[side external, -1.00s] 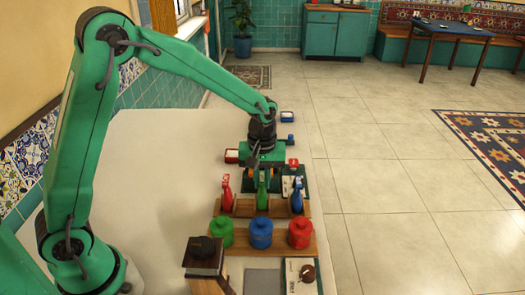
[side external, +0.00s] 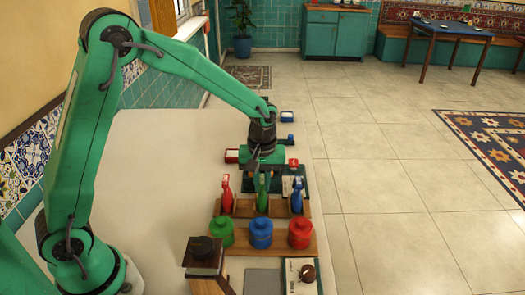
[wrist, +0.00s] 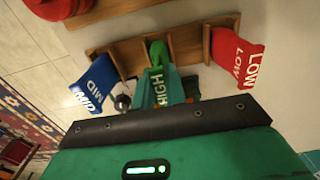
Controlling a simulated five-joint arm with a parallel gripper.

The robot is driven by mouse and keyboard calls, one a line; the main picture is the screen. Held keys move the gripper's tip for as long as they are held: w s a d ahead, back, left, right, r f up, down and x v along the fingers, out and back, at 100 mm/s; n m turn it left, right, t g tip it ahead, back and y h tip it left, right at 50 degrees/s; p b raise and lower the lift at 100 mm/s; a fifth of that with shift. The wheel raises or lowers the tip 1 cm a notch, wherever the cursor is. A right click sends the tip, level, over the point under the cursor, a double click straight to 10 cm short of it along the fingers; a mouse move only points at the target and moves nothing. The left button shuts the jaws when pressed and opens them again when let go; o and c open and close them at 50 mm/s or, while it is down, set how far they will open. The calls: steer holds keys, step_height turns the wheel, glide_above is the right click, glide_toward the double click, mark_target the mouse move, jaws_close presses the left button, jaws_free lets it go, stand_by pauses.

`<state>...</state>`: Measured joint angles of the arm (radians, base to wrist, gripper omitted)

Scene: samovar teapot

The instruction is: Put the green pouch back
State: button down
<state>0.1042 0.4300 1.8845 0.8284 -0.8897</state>
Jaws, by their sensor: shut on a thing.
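The green pouch (side external: 262,196), labelled HIGH, is upright at the middle compartment of the wooden rack (side external: 240,207). It also shows in the wrist view (wrist: 158,52), between the other two pouches. My gripper (side external: 263,177) is shut on its upper part from above. The red pouch (side external: 227,195), labelled LOW (wrist: 237,55), stands in the compartment on one side. The blue pouch (side external: 297,196), labelled MID (wrist: 97,82), stands on the other side. My gripper hides part of the green pouch, and I cannot tell whether its base touches the rack floor.
A wooden shelf in front carries a green jar (side external: 221,232), a blue jar (side external: 260,233) and a red jar (side external: 300,233). A dark box (side external: 204,257) stands at the front left. Small coloured trays lie behind the rack. The pale table to the left is clear.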

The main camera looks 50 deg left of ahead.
steer(key=c, duration=1.3)
jaws_free()
steer(key=shift+c, duration=0.2)
steer(key=shift+r, duration=3.95)
